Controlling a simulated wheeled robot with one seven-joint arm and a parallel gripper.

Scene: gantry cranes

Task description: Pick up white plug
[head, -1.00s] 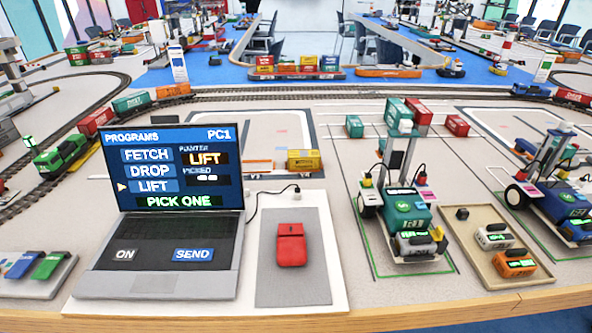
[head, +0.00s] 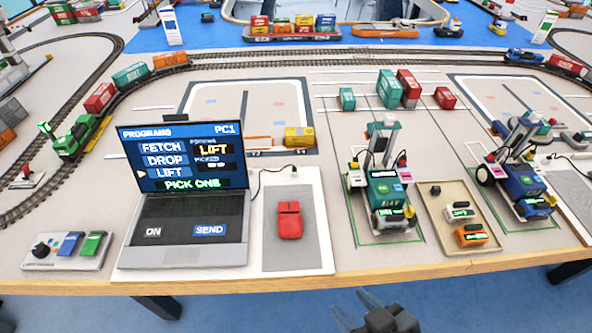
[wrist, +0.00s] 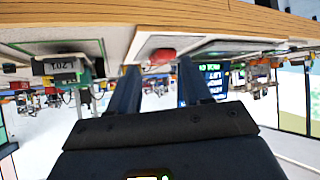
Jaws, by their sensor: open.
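A small white plug (head: 293,172) sits at the top edge of the white board beside the laptop. A thin black cable runs from it to the laptop (head: 190,230). A red block (head: 290,220) lies on the grey pad below the plug. My gripper (head: 354,304) is at the bottom of the head view, in front of the table's near edge and well apart from the plug. In the wrist view its two fingers (wrist: 160,72) are spread with nothing between them. That view is upside down, and I cannot make out the plug there.
Two small cranes, one green (head: 388,190) and one blue (head: 522,185), stand on the right. A tan tray (head: 440,240) between them holds small modules. A control box (head: 65,250) is at the left. The table's wooden front edge (head: 300,283) lies between my gripper and the board.

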